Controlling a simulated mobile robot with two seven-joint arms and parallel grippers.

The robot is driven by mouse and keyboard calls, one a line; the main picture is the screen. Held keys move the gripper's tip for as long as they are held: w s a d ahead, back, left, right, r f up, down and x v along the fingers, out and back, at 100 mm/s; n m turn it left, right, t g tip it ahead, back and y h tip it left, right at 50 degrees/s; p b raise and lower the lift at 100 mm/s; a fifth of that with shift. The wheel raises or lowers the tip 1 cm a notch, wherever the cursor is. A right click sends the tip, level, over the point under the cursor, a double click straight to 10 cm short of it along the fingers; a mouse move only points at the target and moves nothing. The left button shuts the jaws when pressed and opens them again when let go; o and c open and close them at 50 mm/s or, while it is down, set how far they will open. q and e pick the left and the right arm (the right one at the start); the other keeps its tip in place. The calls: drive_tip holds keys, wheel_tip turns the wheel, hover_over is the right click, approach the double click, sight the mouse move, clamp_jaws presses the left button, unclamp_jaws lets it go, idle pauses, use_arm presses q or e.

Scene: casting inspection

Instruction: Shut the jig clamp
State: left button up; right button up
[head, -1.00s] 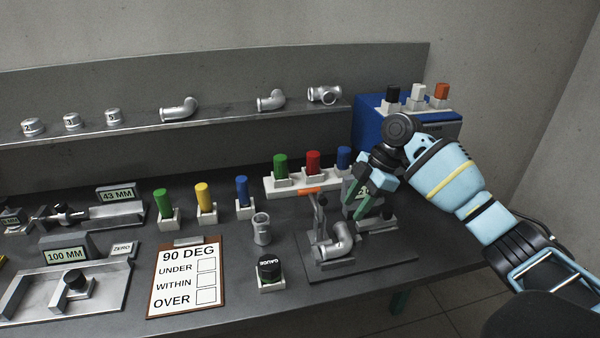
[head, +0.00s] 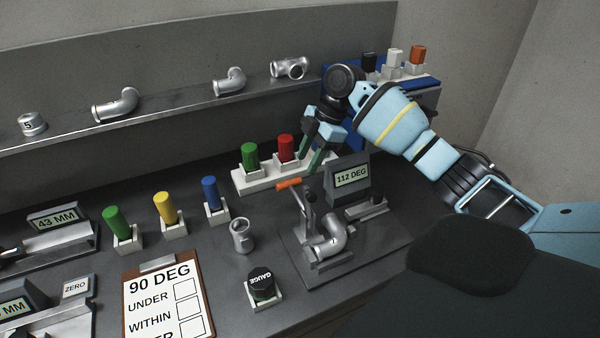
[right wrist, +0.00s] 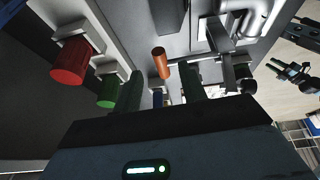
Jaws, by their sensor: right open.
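The jig clamp (head: 309,205) has an upright lever with an orange handle (head: 289,184), which also shows in the right wrist view (right wrist: 161,62). A grey pipe elbow (head: 334,232) lies in the jig on a dark base plate (head: 385,247). My right gripper (head: 312,160) is open and empty, up and right of the orange handle in the head view. In the right wrist view the handle appears between and beyond its fingertips, with no contact visible. A dark gripper-like shape at the right of that view may be my left gripper (right wrist: 290,71); its jaws are unclear.
A white rack with green (head: 250,156) and red (head: 286,148) cylinders stands close behind the handle. A 112 DEG display (head: 349,178) stands behind the elbow. A GAUGE block (head: 262,288), a grey fitting (head: 242,235) and a clipboard (head: 165,300) lie to the left.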

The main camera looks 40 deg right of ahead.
sight(299, 177)
drive_tip(key=shift+x, duration=2.7)
drive_tip(key=shift+c, duration=0.2)
clamp_jaws()
